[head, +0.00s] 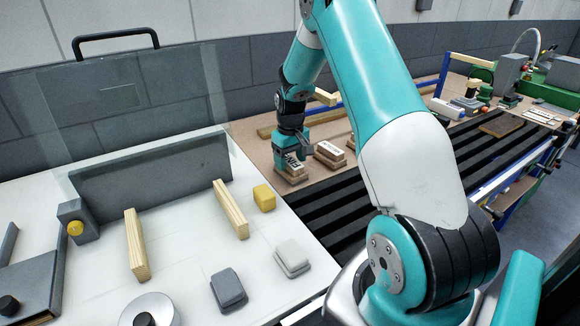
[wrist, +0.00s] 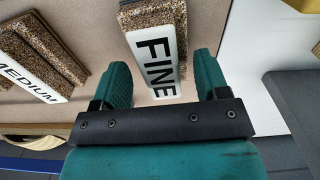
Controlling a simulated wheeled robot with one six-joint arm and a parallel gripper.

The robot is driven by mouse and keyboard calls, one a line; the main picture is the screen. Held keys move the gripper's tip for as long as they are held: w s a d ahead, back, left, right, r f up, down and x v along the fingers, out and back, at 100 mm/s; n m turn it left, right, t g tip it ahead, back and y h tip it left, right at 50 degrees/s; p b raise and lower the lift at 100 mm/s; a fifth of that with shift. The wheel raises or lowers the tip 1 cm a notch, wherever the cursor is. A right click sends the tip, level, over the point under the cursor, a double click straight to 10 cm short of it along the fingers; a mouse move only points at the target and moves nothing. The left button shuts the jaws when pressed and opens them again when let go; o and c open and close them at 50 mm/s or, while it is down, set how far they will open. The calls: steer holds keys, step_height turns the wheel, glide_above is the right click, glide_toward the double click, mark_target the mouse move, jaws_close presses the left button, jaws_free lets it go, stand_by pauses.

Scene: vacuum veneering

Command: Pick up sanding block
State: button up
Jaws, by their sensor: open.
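A sanding block (wrist: 157,18) with a white label reading FINE lies on the tan board in the wrist view. Its label end reaches between the two fingers of my gripper (wrist: 162,85), which is open with one finger on each side. I cannot tell whether either finger touches it. In the head view my gripper (head: 293,157) is over this FINE block (head: 291,176), hiding part of it. A second block, labelled MEDIUM (wrist: 40,50), lies to the left in the wrist view; in the head view a similar labelled block (head: 329,155) sits just right of my gripper.
A white table (head: 190,255) with wooden strips (head: 230,208), a yellow block (head: 264,197) and grey and white pads (head: 228,289) stands at the left. Dark slats (head: 345,206) run in front of the tan board. Another block sits partly behind my arm.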

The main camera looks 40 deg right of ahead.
mark_target(291, 160)
steer(key=shift+f, duration=0.55)
steer(key=c, duration=0.6)
steer(key=shift+c, duration=0.2)
step_height(291, 160, up, 20)
steer(key=b, duration=0.2)
